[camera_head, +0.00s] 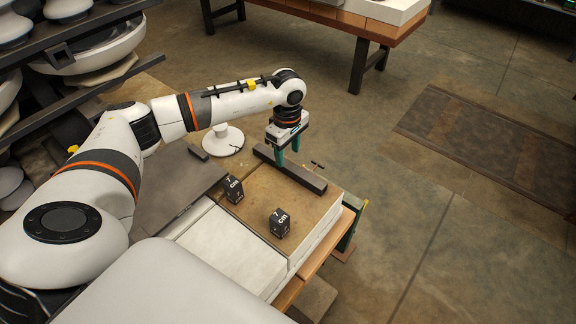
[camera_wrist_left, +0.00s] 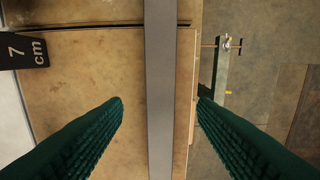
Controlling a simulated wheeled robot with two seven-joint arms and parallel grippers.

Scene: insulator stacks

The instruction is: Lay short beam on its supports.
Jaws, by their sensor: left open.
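The short beam (camera_head: 291,168) is a dark grey bar lying across the far part of the brown board (camera_head: 250,203) on the workbench. My left gripper (camera_head: 287,158) points down over the beam, its teal fingers open. In the left wrist view the beam (camera_wrist_left: 160,90) runs top to bottom between the two spread fingers (camera_wrist_left: 158,100), with a gap on each side. Two black blocks marked "7 cm", the left one (camera_head: 233,189) and the right one (camera_head: 280,223), stand apart on the board nearer to me. One block (camera_wrist_left: 24,52) shows at the wrist view's left edge. My right gripper is not in view.
A white insulator piece (camera_head: 222,140) and a small dark bar (camera_head: 198,152) are at the bench's far left. A clamp (camera_wrist_left: 222,70) sits at the bench edge. Shelves with insulators (camera_head: 95,50) stand at the left. The floor to the right is open, with a mat (camera_head: 490,145).

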